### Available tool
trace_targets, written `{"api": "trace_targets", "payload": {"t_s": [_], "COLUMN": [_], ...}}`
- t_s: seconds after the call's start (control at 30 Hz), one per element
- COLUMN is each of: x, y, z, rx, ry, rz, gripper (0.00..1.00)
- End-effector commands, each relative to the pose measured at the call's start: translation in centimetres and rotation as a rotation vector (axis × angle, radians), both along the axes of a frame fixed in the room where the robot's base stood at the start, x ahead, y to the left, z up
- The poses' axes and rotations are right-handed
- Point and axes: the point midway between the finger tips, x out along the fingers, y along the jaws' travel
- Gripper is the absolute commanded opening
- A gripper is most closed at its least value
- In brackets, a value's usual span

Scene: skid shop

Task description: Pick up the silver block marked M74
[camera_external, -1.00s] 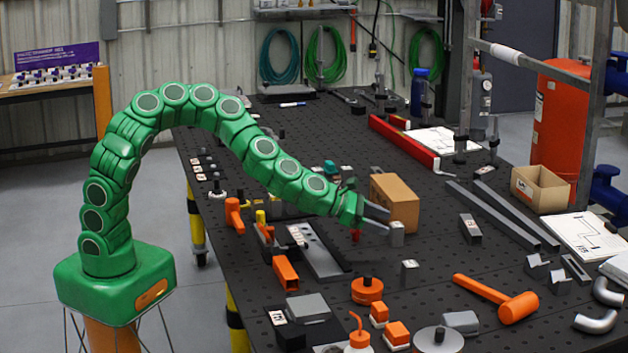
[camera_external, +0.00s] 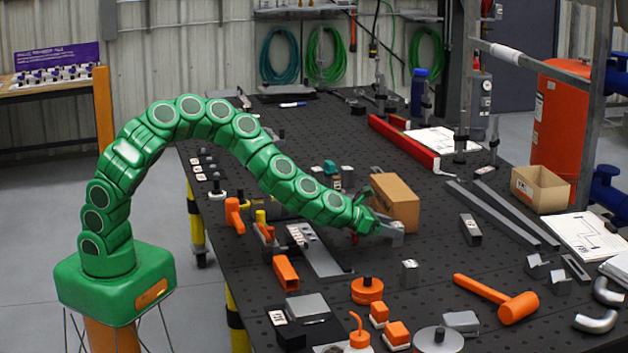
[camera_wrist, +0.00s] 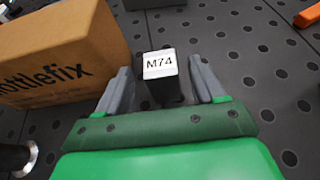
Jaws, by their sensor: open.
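The silver block marked M74 (camera_wrist: 158,65) stands upright on the dark perforated table, with its label facing up in the wrist view. My gripper (camera_wrist: 160,82) is open, with one grey finger on each side of the block and a visible gap at both sides. In the external view my gripper (camera_external: 391,231) is low at the block (camera_external: 398,226), just in front of the cardboard box. The fingers partly hide the block there, and I cannot tell how far down its sides they reach.
The cardboard box (camera_external: 393,202) stands close behind the block; in the wrist view the box (camera_wrist: 62,50) is just left of my left finger. Another small grey block (camera_external: 409,272) stands nearer the front. An orange mallet (camera_external: 497,298) lies at the front right.

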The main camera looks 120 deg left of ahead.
Motion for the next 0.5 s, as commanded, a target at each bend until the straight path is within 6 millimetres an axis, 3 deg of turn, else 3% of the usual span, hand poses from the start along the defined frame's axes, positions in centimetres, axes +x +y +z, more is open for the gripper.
{"api": "trace_targets", "payload": {"t_s": [0.5], "x": [2.9], "y": [2.2], "z": [-1.6], "rx": [0.001], "ry": [0.002], "rz": [0.0], "gripper": [0.68]}}
